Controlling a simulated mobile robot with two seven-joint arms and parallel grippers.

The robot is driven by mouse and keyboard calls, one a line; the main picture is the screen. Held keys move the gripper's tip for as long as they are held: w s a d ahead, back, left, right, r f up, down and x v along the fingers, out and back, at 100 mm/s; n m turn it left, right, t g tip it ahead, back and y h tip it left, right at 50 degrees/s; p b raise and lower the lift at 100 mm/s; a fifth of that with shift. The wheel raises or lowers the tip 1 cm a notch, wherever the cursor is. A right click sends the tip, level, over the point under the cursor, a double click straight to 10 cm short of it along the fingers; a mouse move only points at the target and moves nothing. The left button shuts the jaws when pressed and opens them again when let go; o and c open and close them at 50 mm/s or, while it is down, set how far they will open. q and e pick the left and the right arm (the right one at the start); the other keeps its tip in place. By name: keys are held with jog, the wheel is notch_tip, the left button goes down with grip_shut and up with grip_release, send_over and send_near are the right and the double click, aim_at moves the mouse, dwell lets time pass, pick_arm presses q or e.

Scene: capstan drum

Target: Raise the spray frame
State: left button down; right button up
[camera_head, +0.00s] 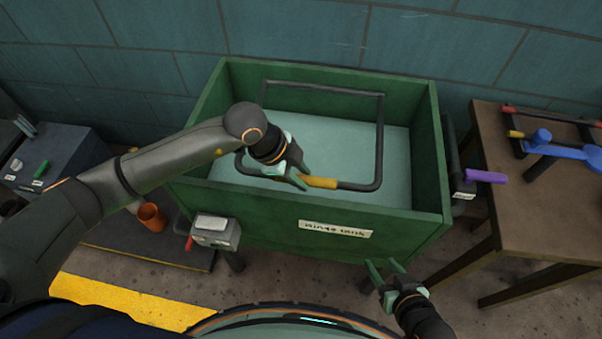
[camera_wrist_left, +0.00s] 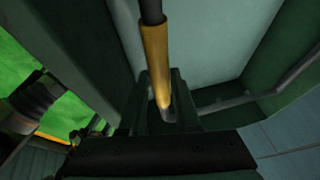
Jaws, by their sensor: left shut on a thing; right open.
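The spray frame (camera_head: 380,140) is a dark tubular loop inside the green rinse tank (camera_head: 330,226), with a yellow grip section (camera_head: 321,182) on its near bar. My left gripper (camera_head: 301,180) is shut on the spray frame at the yellow section. In the left wrist view the yellow section (camera_wrist_left: 155,60) runs down between the fingers (camera_wrist_left: 160,100). Part of the near bar is hidden behind my left gripper. My right gripper (camera_head: 385,270) is open and empty, in front of the tank's lower right corner.
A grey box with a red handle (camera_head: 213,232) is on the tank's front left. A wooden table (camera_head: 545,205) with a blue tool (camera_head: 565,148) stands right. An orange cup (camera_head: 151,217) is at the left.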

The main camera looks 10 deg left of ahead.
jog(key=shift+s, duration=0.25)
dwell(0.6)
pick_arm(q)
jog(key=shift+r, duration=0.1)
jog(key=shift+w+r+p, duration=0.1)
jog(key=shift+r+p, duration=0.2)
jog(key=shift+p, duration=0.1)
jog(key=r+g+p, duration=0.1)
jog(key=r+p, duration=0.2)
jog(key=shift+w+r, duration=0.15)
jog(key=shift+w, duration=0.05)
jog(key=w+r+g+p, duration=0.3)
jog(key=w+r+p, duration=0.3)
jog(key=r+p, duration=0.3)
notch_tip(320, 180, up, 4)
jog(key=shift+w+a+r+n+p, duration=0.15)
jog(key=shift+n+p, duration=0.25)
pick_arm(e)
jog(key=s+d+r, duration=0.1)
jog(key=d+r, duration=0.2)
jog(key=r, duration=0.7)
jog(key=shift+s+d+r+m+h, duration=0.15)
jog(key=shift+s+m+h, duration=0.15)
jog(key=shift+m+h, duration=0.1)
